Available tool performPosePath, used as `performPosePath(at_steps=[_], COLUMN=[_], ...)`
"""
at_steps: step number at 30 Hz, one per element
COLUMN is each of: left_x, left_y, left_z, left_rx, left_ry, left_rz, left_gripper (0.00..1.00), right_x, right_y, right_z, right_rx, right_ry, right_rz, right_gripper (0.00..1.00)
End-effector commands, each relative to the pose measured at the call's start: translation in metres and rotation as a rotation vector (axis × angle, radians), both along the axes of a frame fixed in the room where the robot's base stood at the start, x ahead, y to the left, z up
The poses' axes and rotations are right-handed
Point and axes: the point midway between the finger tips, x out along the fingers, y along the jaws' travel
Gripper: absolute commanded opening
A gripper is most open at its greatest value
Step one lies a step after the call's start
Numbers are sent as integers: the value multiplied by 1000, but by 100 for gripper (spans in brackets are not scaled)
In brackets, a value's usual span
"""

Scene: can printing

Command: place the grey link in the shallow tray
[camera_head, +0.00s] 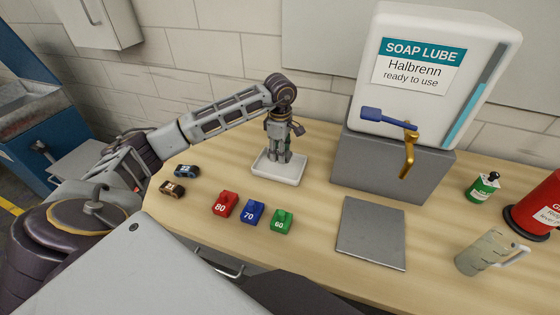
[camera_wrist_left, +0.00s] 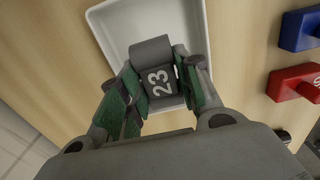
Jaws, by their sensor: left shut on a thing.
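The grey link (camera_wrist_left: 157,76), marked 23, is between the fingers of my left gripper (camera_wrist_left: 160,88) in the left wrist view. The gripper is shut on it, pointing down over the shallow tray. The shallow tray (camera_head: 268,172) is white and stands on the wooden bench in the head view; its rim also shows in the left wrist view (camera_wrist_left: 104,32). The fingers of my left gripper (camera_head: 279,155) are low over the tray's inside. The link is hidden by the fingers in the head view, and I cannot tell whether it touches the tray floor. My right gripper is not in view.
Two small links (camera_head: 173,189) lie left. A soap lube dispenser (camera_head: 430,75), grey plate (camera_head: 371,232), jug (camera_head: 480,252) and green bottle (camera_head: 483,187) are right.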

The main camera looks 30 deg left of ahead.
Motion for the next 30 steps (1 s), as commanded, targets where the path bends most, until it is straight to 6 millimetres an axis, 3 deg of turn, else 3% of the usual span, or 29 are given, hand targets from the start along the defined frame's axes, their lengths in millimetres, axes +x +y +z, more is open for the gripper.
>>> performPosePath(at_steps=[14, 24, 30], left_x=[0, -1, 0], left_y=[0, -1, 0], left_z=[-8, -39, -43], left_rx=[0, -1, 0], left_ry=[1, 2, 0], left_rz=[0, -1, -1], left_gripper=[5, 5, 5], right_x=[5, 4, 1], right_y=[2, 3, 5], right_z=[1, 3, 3], right_rx=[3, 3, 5], right_ry=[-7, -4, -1], right_rz=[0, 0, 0], right_gripper=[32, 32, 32])
